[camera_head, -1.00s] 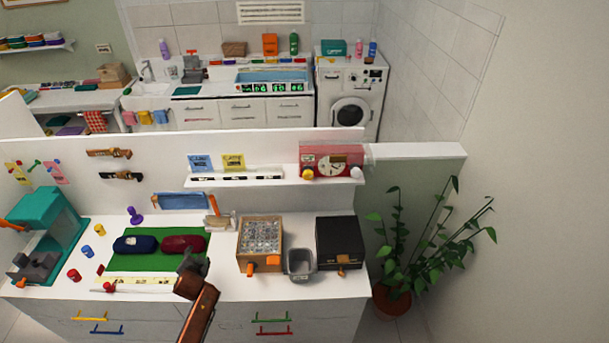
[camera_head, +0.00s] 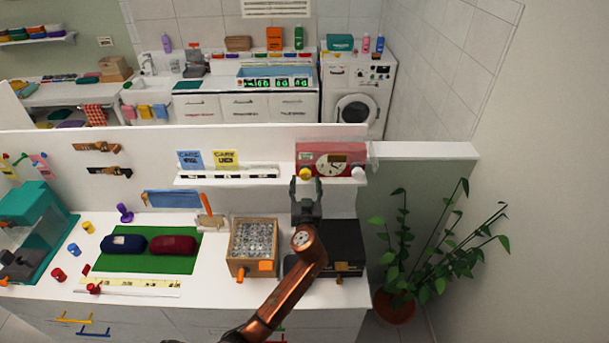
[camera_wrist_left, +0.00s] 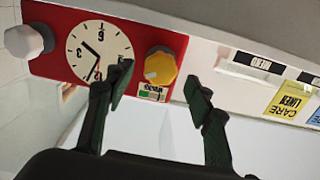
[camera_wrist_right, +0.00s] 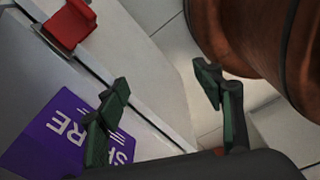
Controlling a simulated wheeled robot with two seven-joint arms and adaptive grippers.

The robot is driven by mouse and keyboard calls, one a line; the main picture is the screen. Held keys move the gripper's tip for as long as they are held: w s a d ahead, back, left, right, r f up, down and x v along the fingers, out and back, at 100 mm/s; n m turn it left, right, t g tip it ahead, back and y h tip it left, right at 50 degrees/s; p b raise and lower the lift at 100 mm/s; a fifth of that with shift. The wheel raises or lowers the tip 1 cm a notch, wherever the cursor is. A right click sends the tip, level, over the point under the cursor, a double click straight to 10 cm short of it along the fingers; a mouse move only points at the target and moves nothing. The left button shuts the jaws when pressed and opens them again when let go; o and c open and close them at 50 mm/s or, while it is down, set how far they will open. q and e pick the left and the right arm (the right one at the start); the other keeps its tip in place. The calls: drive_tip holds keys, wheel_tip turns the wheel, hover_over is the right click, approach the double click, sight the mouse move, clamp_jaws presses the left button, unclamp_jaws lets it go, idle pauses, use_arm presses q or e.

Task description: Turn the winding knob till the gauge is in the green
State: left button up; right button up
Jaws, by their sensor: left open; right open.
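The red clock box (camera_head: 343,158) stands on the wall shelf with a dial, a yellow knob (camera_head: 306,173) and a white knob (camera_head: 359,174). In the left wrist view the yellow knob (camera_wrist_left: 160,68) has a small label with a green patch (camera_wrist_left: 150,94) beside it; its reading is too small to tell. My left gripper (camera_head: 306,183) is open in front of the yellow knob. Its fingers (camera_wrist_left: 158,82) appear on either side of the knob with gaps, not gripping it. My right gripper (camera_wrist_right: 163,80) is open and empty in the right wrist view, low beside a cabinet front.
Blue and yellow cards (camera_head: 226,159) stand on the shelf left of the clock. Below are a wooden box of clear pieces (camera_head: 253,240) and a black box (camera_head: 346,240) partly behind my arm. A potted plant (camera_head: 396,305) stands at right.

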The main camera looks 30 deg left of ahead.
sight(305, 177)
use_arm(q)
drive_tip(key=x, duration=0.2)
drive_tip(key=shift+w+a, duration=0.1)
drive_tip(key=shift+w, duration=0.2)
drive_tip(key=shift+w+a, duration=0.15)
drive_tip(key=shift+w, duration=0.1)
drive_tip(key=shift+w+a, duration=0.1)
use_arm(e)
drive_tip(key=shift+w+a+r, duration=0.1)
drive_tip(key=shift+a+r, duration=0.25)
drive_tip(key=shift+a, duration=0.1)
use_arm(q)
drive_tip(key=shift+f, duration=0.1)
drive_tip(key=c, duration=1.1)
drive_tip(key=shift+a, duration=0.3)
drive_tip(key=shift+c, duration=0.3)
drive_tip(key=shift+d, duration=0.2)
drive_tip(key=shift+c, duration=0.2)
use_arm(e)
drive_tip(key=shift+d, duration=0.4)
use_arm(q)
drive_tip(key=shift+m, duration=0.4)
